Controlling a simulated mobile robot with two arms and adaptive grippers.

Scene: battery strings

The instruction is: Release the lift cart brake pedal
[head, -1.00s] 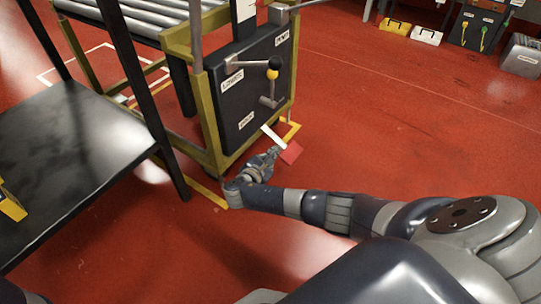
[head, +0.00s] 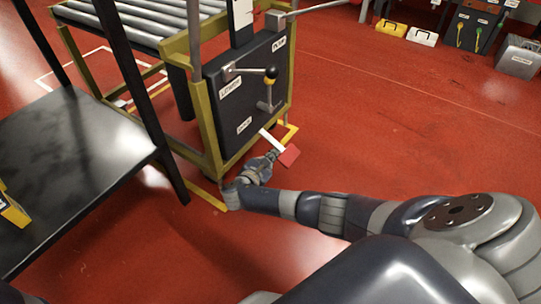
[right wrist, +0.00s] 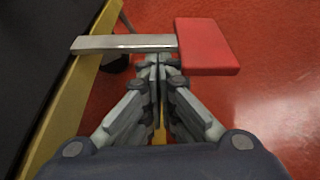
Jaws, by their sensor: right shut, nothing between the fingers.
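The lift cart (head: 245,95) has a yellow-green frame, a roller top and a dark control box. The brake pedal (head: 289,155) is a red pad on a pale metal arm (head: 270,139) that sticks out low from the box. My right gripper (head: 274,156) is shut and empty, with its tips at the pedal. In the right wrist view the shut fingertips (right wrist: 158,62) lie at the arm beside the red pad (right wrist: 208,46). I cannot tell if they touch it. My left gripper is not in view.
A black table (head: 60,160) stands at the left, with its post close to the cart. The red floor at right is clear.

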